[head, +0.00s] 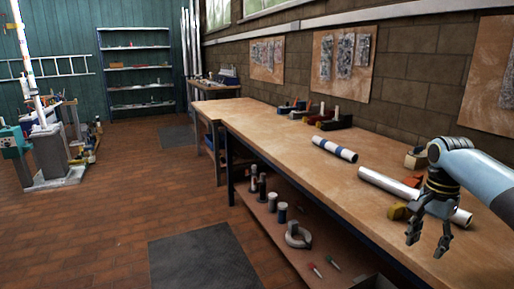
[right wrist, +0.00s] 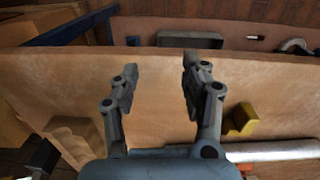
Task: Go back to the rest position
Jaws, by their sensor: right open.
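My right gripper (head: 427,244) is open and empty, pointing down over the front edge of the workbench (head: 270,122) at the right of the head view. In the right wrist view its two fingers (right wrist: 160,68) stand apart with only bare bench top and the bench edge behind them. A white tube (head: 391,186) lies on the bench behind the gripper, partly hidden by it. It also shows in the right wrist view (right wrist: 270,150). A yellow block (head: 397,211) sits beside the tube, close to the gripper. My left gripper is not in view.
A blue-and-white tube (head: 335,149) lies mid-bench, with tools against the wall. The lower shelf holds several cylinders and a grey clamp-like ring (head: 297,237). A white mast (head: 29,60) stands at left on a cluttered base. The floor (head: 110,235) between is clear.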

